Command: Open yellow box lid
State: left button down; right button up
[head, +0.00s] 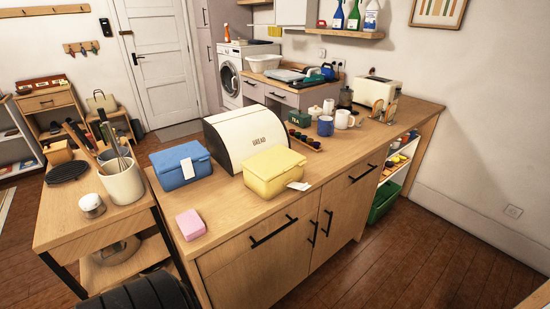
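A yellow box (273,173) stands on the wooden counter in front of the bread bin. Its yellow lid (274,161) is on and looks shut. A white tag (298,186) sticks out at its front right, by the counter's front edge. Neither of my grippers shows in the head view, so I cannot see whether they are open or shut.
A blue box (181,168) with a white tag stands to the left, and a cream bread bin (245,137) stands behind. A pink block (190,224) lies at the front left. Mugs (326,126) stand behind. The counter (237,212) is clear between the pink block and yellow box.

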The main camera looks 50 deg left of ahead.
aim_at(270, 163)
jog(key=u, duration=1.35)
